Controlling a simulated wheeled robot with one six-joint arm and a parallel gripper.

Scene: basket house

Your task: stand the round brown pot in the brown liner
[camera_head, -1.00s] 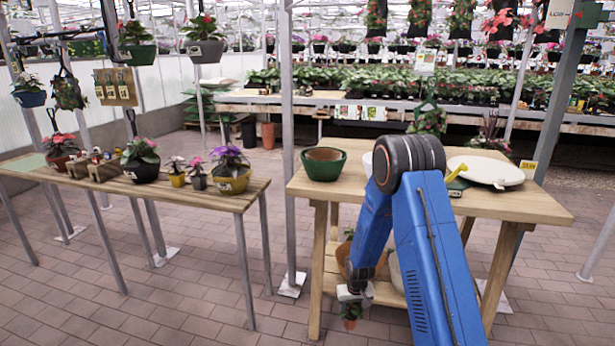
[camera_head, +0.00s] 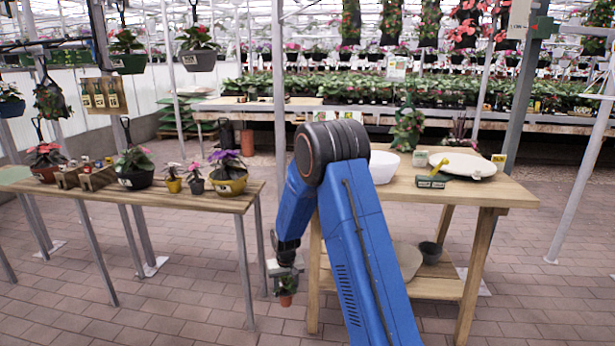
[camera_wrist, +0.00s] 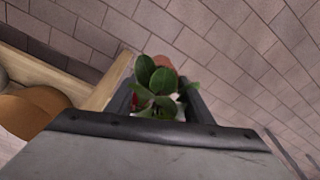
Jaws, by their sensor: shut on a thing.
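My gripper (camera_head: 285,280) is shut on a small plant pot and holds it in the air left of the wooden table, above the paved floor. The held brown pot (camera_head: 287,299) hangs below the jaws. In the wrist view its green leaves (camera_wrist: 158,84) stand between the fingers, hiding most of the pot; a bit of reddish-brown rim (camera_wrist: 163,62) shows. I cannot pick out the brown liner for certain. A rounded brown vessel (camera_wrist: 35,112) shows at the left of the wrist view. My arm covers the table's left part in the head view.
The wooden table (camera_head: 505,192) carries a white bowl (camera_head: 383,166), a green box (camera_head: 432,181) and a cream round plate (camera_head: 463,164). A dark pot (camera_head: 430,252) is on its lower shelf. A plant bench (camera_head: 235,204) stands left, near a metal post (camera_head: 279,100).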

